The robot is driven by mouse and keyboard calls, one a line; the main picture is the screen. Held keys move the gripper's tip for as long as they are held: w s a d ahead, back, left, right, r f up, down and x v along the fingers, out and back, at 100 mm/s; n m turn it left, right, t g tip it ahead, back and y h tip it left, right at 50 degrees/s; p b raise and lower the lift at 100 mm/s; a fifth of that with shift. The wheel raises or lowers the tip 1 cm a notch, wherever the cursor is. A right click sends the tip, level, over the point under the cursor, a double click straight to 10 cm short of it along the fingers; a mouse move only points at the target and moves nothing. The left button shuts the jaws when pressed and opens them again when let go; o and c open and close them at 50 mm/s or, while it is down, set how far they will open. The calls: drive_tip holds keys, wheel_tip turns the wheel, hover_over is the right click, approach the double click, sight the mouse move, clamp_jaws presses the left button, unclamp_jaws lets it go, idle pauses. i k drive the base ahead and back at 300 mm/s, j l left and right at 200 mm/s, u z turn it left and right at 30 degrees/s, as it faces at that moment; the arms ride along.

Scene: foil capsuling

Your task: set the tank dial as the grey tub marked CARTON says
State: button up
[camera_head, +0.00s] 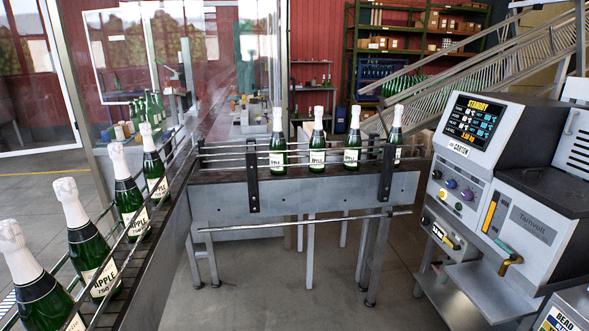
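A grey and white machine (500,190) stands at the right. Its screen (476,122) reads STANDBY in yellow, with small rows of figures and a yellow line at the bottom. A white label (457,147) below the screen seems to read CARTON. Several small coloured knobs (452,184) sit on the front panel. I cannot tell which of these is the tank dial. No grey tub can be made out. My gripper is not in view.
A conveyor (300,196) with railings carries several foil-topped APPLE bottles (130,203) along the left and middle. A brass-coloured tap (510,262) and a metal shelf (484,284) project from the machine's front. A box with a BEAD label (560,320) is at lower right. Floor between conveyor and machine is clear.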

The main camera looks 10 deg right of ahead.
sight(437, 174)
drive_tip(key=i, duration=0.9)
drive_tip(key=i+j+z, duration=0.15)
drive_tip(key=i, duration=0.75)
drive_tip(key=i+j+z, duration=0.15)
drive_tip(key=i, duration=0.3)
drive_tip(key=i+z, duration=0.15)
drive_tip(key=i, duration=0.25)
drive_tip(key=i+j+z, duration=0.15)
drive_tip(key=i, duration=0.25)
drive_tip(key=i+j+z, duration=0.15)
drive_tip(key=i+j, duration=0.2)
drive_tip(key=i, duration=0.05)
